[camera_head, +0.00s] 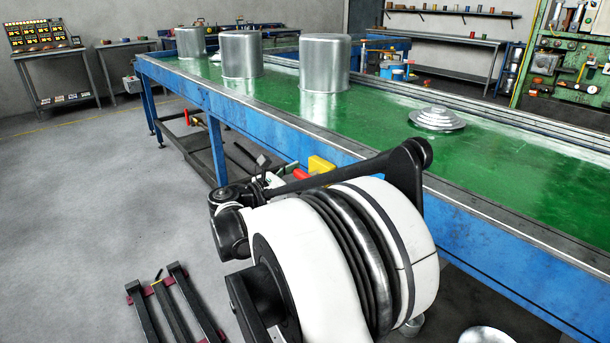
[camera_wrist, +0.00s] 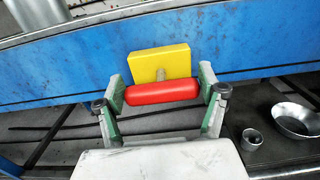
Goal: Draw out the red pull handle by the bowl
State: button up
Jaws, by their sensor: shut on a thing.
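The red pull handle (camera_wrist: 160,92) is a rounded bar in front of a yellow block (camera_wrist: 158,62) on the blue side of the conveyor table. A short pale stem shows between bar and block. My gripper (camera_wrist: 163,97) is shut on the red handle, with one green-and-grey finger at each end of it. In the head view, the red handle (camera_head: 299,174) and yellow block (camera_head: 320,165) show small behind my arm, which hides part of the gripper. The metal bowl (camera_wrist: 298,121) lies low to the right; it also shows at the bottom of the head view (camera_head: 487,336).
A small metal cup (camera_wrist: 252,138) stands left of the bowl. Large metal pots (camera_head: 324,65) and a stepped lid (camera_head: 436,119) are on the green table top (camera_head: 380,108). Another red piece (camera_head: 187,117) shows farther left under the table. Dark rails (camera_head: 172,305) lie on the floor.

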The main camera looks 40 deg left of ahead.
jog(key=shift+s, duration=0.1)
jog(key=c, duration=0.6)
jog(key=shift+o, duration=0.2)
jog(key=v, duration=0.2)
jog(key=shift+s+a, duration=0.15)
jog(key=shift+s, duration=0.2)
jog(key=shift+c, duration=0.2)
jog(key=o, duration=1.7)
jog(key=shift+c, duration=0.2)
jog(key=v, duration=1.2)
